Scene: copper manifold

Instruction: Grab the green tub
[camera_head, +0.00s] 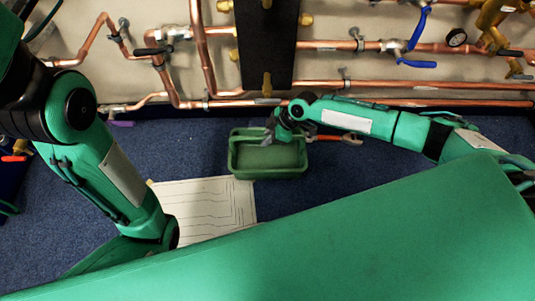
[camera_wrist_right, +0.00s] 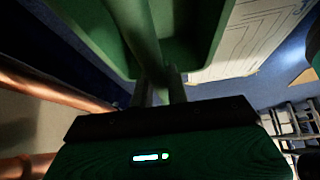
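The green tub (camera_head: 267,173) is an open rectangular tub standing on the blue carpet, below the copper pipes. My right gripper (camera_head: 272,129) is at its far rim in the head view. In the right wrist view the tub (camera_wrist_right: 195,60) fills the top, and a narrow green part of it runs down between the fingers of my right gripper (camera_wrist_right: 160,88). The fingers are close together and appear shut on this part, with no clear gap beside it. My left arm comes in from the left, but its gripper is hidden behind my green body.
A sheet with line drawings (camera_head: 205,207) lies on the carpet left of the tub. Copper pipes (camera_head: 420,102) and a dark panel (camera_head: 267,45) run along the wall behind. A tool with orange handles (camera_head: 328,138) lies right of the tub.

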